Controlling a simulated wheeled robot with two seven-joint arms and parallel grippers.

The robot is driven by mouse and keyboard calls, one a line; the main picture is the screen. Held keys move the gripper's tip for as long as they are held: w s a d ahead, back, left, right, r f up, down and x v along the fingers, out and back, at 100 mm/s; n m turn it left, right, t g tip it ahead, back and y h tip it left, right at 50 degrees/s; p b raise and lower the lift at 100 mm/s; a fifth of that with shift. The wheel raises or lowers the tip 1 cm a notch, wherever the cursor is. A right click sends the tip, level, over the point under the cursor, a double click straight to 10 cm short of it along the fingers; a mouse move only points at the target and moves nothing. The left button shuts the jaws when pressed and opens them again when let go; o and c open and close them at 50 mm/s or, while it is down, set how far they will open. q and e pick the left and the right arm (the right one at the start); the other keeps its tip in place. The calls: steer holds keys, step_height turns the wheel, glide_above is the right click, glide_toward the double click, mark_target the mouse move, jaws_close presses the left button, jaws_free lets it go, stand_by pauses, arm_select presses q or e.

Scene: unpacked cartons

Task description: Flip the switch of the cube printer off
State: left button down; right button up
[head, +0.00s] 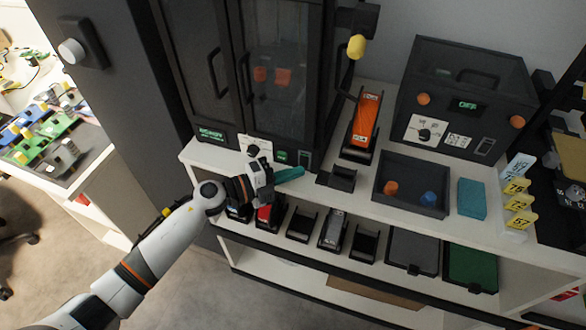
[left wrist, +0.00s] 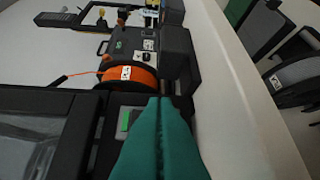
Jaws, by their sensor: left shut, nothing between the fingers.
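A large dark cabinet machine (head: 283,118) with a glass door stands at the back left; orange pieces (head: 283,77) show behind the glass. Its lower front carries a round knob, a small green panel (head: 282,156) and a small grey switch-like plate (head: 307,158). The green panel also shows in the left wrist view (left wrist: 126,119). My left gripper (head: 300,172) has teal fingers, shut and empty, just in front of this lower front edge. In the left wrist view its fingers (left wrist: 160,105) hide part of the front; the switch's position cannot be read. My right gripper is out of view.
A smaller dark box machine (head: 465,95) with a lit display stands right. An orange spool (head: 365,120), a dark tray (head: 410,183) with two knobs, a teal block (head: 472,198) and yellow tags (head: 518,202) share the white shelf. Several bins stand below.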

arm_select(q)
steer(key=shift+w+d, duration=0.1)
steer(key=shift+w, duration=0.25)
steer(key=shift+w+f+b, duration=0.1)
steer(key=shift+f+b, duration=0.25)
steer(key=shift+b, duration=0.4)
steer(key=shift+r, duration=0.25)
